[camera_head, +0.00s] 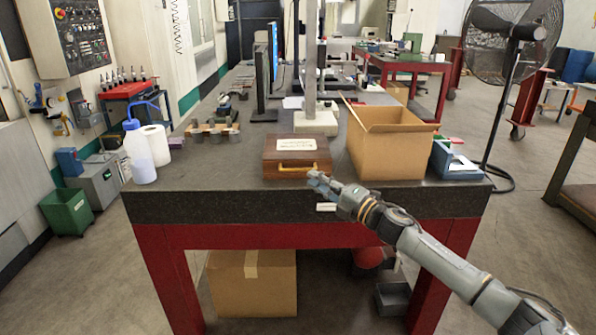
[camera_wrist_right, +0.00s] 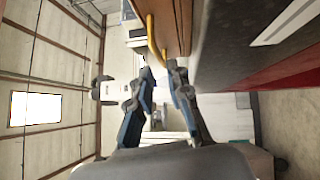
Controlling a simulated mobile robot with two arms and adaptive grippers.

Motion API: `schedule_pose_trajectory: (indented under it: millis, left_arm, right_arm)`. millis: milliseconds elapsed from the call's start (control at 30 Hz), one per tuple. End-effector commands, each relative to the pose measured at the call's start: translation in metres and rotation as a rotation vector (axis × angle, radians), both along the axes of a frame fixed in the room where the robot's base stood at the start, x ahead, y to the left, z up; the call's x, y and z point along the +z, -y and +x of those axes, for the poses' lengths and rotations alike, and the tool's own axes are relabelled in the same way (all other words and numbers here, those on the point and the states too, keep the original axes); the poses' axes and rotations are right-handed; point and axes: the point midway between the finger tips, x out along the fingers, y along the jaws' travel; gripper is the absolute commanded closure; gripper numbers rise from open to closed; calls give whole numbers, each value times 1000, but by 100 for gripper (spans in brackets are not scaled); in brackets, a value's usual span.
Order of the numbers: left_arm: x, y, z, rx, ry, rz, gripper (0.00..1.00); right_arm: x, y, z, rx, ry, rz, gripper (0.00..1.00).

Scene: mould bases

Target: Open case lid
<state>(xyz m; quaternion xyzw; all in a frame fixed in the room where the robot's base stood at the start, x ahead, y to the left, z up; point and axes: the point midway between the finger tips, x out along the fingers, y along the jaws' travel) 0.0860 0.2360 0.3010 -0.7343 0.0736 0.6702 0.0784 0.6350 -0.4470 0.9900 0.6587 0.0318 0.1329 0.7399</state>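A brown wooden case (camera_head: 270,160) lies shut on the dark worktop near its front edge. Its lid carries a white label (camera_head: 297,144), and a yellow handle (camera_head: 297,167) is on its front side. My right gripper (camera_head: 318,183) is just in front of the case's front right corner. In the right wrist view the fingers (camera_wrist_right: 157,78) stand apart with nothing between them. The yellow handle (camera_wrist_right: 152,35) and the brown case side (camera_wrist_right: 175,22) are just beyond the fingertips. My left gripper is not in view.
An open cardboard box (camera_head: 391,152) stands right of the case, and a blue bin (camera_head: 455,163) is beyond it. A white bottle (camera_head: 138,153) and paper roll (camera_head: 156,147) stand at the left. A grey post (camera_head: 310,60) rises behind the case. Worktop left of the case is clear.

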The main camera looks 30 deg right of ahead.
Motion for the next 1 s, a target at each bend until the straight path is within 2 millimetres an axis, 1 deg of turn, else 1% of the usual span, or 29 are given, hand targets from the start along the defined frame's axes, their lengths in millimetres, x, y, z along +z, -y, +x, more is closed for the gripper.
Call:
schedule_pose_trajectory:
  millis: [33, 300, 500, 700, 967, 1000]
  left_arm:
    - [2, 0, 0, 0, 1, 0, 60]
    - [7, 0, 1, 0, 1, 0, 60]
    - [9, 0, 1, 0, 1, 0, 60]
    - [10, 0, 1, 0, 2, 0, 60]
    - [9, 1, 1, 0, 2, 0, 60]
    - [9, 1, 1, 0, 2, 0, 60]
  right_arm:
    - [4, -2, 7, 0, 4, 1, 82]
    - [9, -10, 41, -1, 3, 0, 82]
    - [10, -15, 60, 0, 2, 0, 82]
    - [10, -17, 67, 1, 0, -1, 82]
    - [9, -17, 67, 1, 0, -1, 82]
    - [9, -17, 67, 1, 0, -1, 90]
